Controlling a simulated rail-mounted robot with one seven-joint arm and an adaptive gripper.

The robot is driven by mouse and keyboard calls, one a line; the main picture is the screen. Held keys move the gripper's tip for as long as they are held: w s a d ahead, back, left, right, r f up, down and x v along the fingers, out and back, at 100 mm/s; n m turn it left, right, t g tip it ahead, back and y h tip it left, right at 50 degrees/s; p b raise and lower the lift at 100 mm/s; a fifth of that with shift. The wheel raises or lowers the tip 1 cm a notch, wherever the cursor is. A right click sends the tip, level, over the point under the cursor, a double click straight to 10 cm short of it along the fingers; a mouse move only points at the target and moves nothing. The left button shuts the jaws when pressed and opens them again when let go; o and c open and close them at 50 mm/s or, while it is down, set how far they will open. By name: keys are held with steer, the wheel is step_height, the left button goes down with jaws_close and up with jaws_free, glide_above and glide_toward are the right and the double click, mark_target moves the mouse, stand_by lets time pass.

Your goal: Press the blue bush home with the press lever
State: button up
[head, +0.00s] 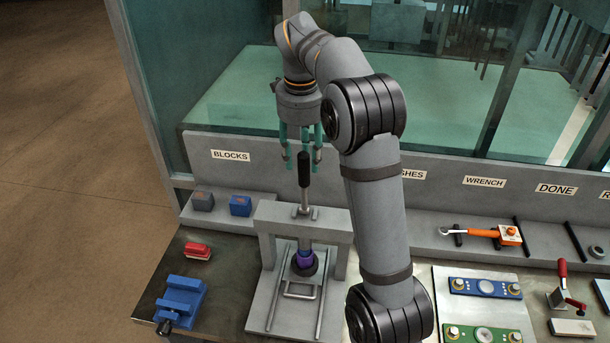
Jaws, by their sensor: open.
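The press (345,232) is a grey frame at the left of the bench. Its lever has a black handle (304,172) that stands upright above the crossbar. A blue-purple bush (305,257) sits under the crossbar, on a dark round piece, below the press ram. I cannot tell how deep the bush sits. My gripper (302,160) is open, pointing down, with its teal fingers at the top of the lever handle. I cannot tell whether the handle top is between the fingers or just in front of them.
A grey block (203,201) and a blue block (240,205) sit on the shelf left of the press. A blue vise (181,300) and a red piece (198,251) lie nearer. An orange wrench (495,233), plates and a red-handled clamp (563,285) are at right. A glass panel stands behind.

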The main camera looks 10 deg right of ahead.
mark_target(304, 176)
steer(key=f, duration=0.7)
steer(key=shift+w+d+p, duration=0.15)
steer(key=shift+w+p, duration=0.15)
steer(key=shift+p, duration=0.05)
steer(key=shift+c, duration=1)
steer(key=c, duration=0.8)
jaws_close()
